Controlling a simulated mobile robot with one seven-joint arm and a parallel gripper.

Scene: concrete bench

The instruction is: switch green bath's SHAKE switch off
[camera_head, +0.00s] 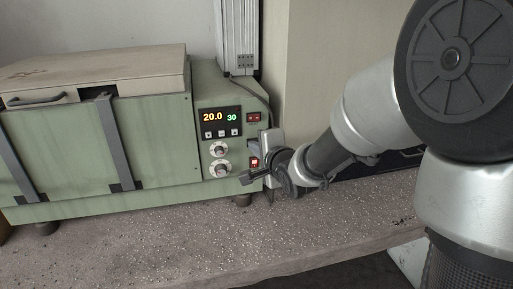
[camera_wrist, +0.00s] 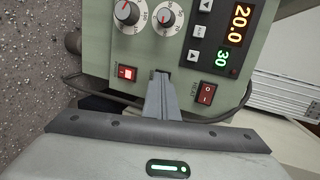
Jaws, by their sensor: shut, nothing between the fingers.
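The green bath (camera_head: 100,150) stands on the bench, its control panel (camera_head: 207,158) facing me. The lower red rocker switch (camera_head: 254,162) is lit; it also shows lit in the wrist view (camera_wrist: 125,72), its label not readable. The upper red switch (camera_head: 253,117) is marked HEAT in the wrist view (camera_wrist: 207,93) and looks unlit. My gripper (camera_wrist: 161,76) is shut and empty, its tips close to the panel between the two switches. In the head view my gripper (camera_head: 252,146) is small beside the panel's right edge; contact cannot be told.
Two knobs (camera_head: 219,149) (camera_head: 222,169) and a lit display (camera_head: 221,119) reading 20.0 and 30 sit left of the switches. A dark cable (camera_head: 262,100) runs down behind the panel's right edge. The speckled bench (camera_head: 190,240) in front is clear.

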